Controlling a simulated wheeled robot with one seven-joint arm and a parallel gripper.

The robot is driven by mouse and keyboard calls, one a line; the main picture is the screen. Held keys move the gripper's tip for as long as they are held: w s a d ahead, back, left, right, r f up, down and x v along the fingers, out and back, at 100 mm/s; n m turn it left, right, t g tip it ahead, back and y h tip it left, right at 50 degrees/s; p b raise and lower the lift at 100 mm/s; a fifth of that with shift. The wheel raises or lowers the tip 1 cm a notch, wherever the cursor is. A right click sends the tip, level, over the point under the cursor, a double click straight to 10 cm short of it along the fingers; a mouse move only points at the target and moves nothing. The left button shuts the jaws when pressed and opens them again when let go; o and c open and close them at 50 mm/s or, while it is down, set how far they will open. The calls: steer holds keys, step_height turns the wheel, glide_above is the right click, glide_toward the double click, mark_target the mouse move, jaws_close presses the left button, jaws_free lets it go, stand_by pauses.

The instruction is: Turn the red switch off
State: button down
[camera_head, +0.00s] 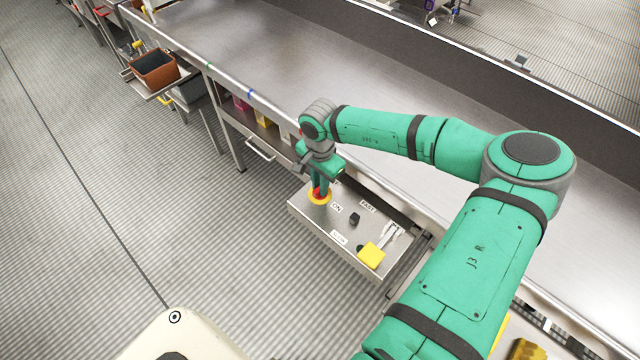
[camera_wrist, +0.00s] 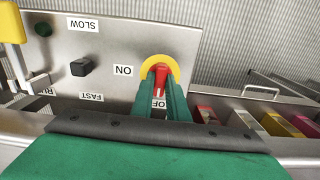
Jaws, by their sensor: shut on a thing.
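The red switch (camera_wrist: 161,69) sits on a yellow round plate (camera_wrist: 148,68) on a metal control panel. In the wrist view, an ON label (camera_wrist: 123,70) is left of it and an OFF label (camera_wrist: 158,104) lies below it, partly hidden by my fingers. My gripper (camera_wrist: 163,78) is shut on the red switch, with a green finger on each side. In the head view, the red switch (camera_head: 316,192) and yellow plate (camera_head: 320,201) are at the panel's left corner, and my gripper (camera_head: 319,188) reaches down onto them from above.
The panel (camera_head: 322,232) also carries a black knob (camera_head: 354,218) between SLOW and FAST labels, and a yellow block (camera_head: 371,256) near its front corner. A long steel counter (camera_head: 270,75) runs behind it. Coloured containers (camera_wrist: 275,123) stand on a shelf beside the panel.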

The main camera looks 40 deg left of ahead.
steer(key=shift+w, duration=0.1)
stand_by(0.3)
steer(key=c, duration=1.7)
jaws_free()
steer(key=shift+r, duration=0.1)
step_height(320, 180, up, 11)
steer(key=shift+f, duration=0.2)
